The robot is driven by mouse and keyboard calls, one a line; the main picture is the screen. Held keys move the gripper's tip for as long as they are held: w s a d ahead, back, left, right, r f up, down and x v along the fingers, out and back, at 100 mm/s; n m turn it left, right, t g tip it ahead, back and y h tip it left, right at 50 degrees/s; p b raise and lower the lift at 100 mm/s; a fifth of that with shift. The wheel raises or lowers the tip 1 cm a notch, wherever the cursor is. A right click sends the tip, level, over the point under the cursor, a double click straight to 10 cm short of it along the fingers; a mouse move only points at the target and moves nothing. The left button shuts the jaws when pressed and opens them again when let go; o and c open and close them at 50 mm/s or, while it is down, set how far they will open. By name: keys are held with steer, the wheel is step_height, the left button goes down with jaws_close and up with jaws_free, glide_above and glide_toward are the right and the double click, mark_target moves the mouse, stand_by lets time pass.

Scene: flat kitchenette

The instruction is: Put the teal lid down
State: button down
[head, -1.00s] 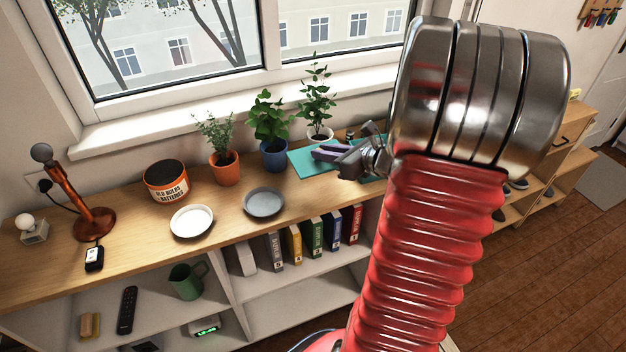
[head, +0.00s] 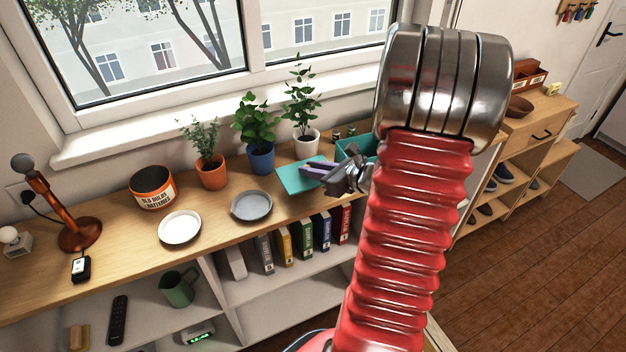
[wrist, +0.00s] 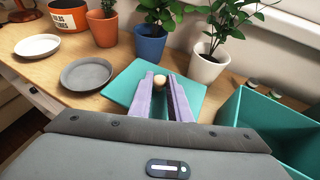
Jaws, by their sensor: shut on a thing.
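The teal lid (wrist: 122,92) is a flat square plate with a small pale round knob (wrist: 159,83). In the head view the lid (head: 294,182) is over the shelf top, in front of the potted plants. My gripper (head: 310,166) has lilac fingers shut on the knob, clear in the wrist view (wrist: 160,80). The lid looks nearly level; I cannot tell whether it touches the wood. An open teal box (wrist: 262,128) stands right of the lid, and part of it shows behind my gripper in the head view (head: 352,147).
A grey plate (head: 251,206) sits close left of the lid, with a white plate (head: 180,228) further left. Blue (head: 261,158), white (head: 306,141) and orange (head: 211,172) plant pots stand behind. An orange tin (head: 152,188) is at left. My arm hides the shelf's right part.

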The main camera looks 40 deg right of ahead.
mark_target(318, 182)
steer(key=shift+f, duration=0.1)
steer(key=shift+f, duration=2)
steer(key=shift+s+f, duration=0.1)
steer(key=c, duration=1.7)
jaws_free()
steer(key=shift+o, duration=0.2)
steer(key=shift+s, duration=0.1)
steer(key=v, duration=1.2)
steer(key=shift+a, duration=0.1)
